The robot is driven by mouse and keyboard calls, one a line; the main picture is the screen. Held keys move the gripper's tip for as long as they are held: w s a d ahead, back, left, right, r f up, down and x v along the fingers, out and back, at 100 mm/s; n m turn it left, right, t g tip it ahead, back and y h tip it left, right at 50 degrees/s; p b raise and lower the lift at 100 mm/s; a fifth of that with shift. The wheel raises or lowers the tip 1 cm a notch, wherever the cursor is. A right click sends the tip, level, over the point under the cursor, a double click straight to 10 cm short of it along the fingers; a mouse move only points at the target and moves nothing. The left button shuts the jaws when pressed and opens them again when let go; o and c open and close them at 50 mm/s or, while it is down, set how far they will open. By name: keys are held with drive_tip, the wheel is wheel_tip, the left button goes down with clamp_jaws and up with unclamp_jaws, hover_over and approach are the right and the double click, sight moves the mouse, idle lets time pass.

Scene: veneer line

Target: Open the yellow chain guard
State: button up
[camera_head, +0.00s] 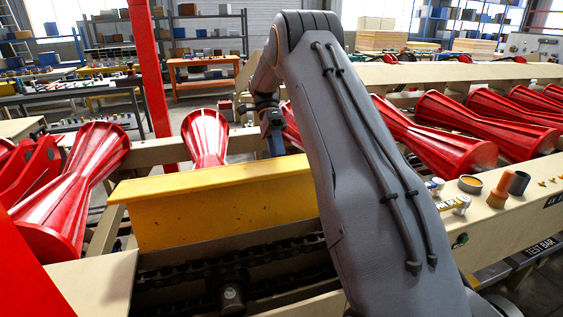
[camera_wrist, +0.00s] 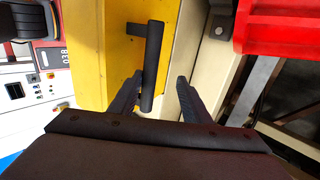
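The yellow chain guard (camera_head: 225,205) stands raised on the near conveyor frame, its broad face towards the head camera. The dark chain (camera_head: 190,272) lies uncovered below and in front of it. In the wrist view the yellow guard (camera_wrist: 105,50) carries a black bar handle (camera_wrist: 152,65). My gripper (camera_wrist: 160,78) is open, with the lower part of the handle between its fingers, closer to the left finger. I cannot tell whether that finger touches it. In the head view my gripper (camera_head: 273,146) is at the guard's far side, partly hidden behind its top edge; the handle is hidden there.
Red ribbed rollers (camera_head: 75,185) flank the guard on the left, with more (camera_head: 440,135) on the right. Small knobs and an orange cone-shaped item (camera_head: 499,190) stand on the beige rail at right. A red post (camera_head: 150,70) rises behind the guard.

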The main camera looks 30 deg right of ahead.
drive_tip(key=shift+o, duration=0.3)
drive_tip(key=shift+w+f, duration=0.3)
drive_tip(key=shift+w, duration=0.15)
drive_tip(key=shift+s+r, duration=0.3)
drive_tip(key=shift+s, duration=0.05)
drive_tip(key=shift+c, duration=0.3)
drive_tip(key=shift+d, duration=0.15)
